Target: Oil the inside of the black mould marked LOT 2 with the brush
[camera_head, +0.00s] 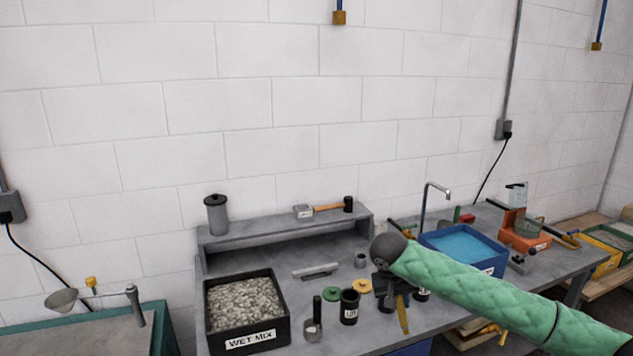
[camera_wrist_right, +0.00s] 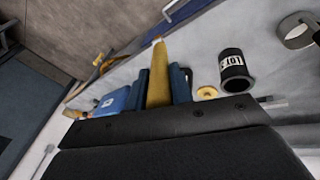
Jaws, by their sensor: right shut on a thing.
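My right gripper (camera_head: 390,287) is shut on the brush (camera_head: 402,316), a tan tapered piece that hangs down over the bench front. In the right wrist view the brush (camera_wrist_right: 158,75) stands between the two dark blue fingers (camera_wrist_right: 160,86). A black mould with a white LOT label (camera_head: 349,307) stands upright on the bench, left of the gripper and apart from it. It also shows in the right wrist view (camera_wrist_right: 235,72); its number is too small to read surely. Another black mould (camera_head: 422,295) is partly hidden behind my gripper and arm. My left gripper is out of view.
A black WET MIX tray (camera_head: 284,318) stands left on the bench.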

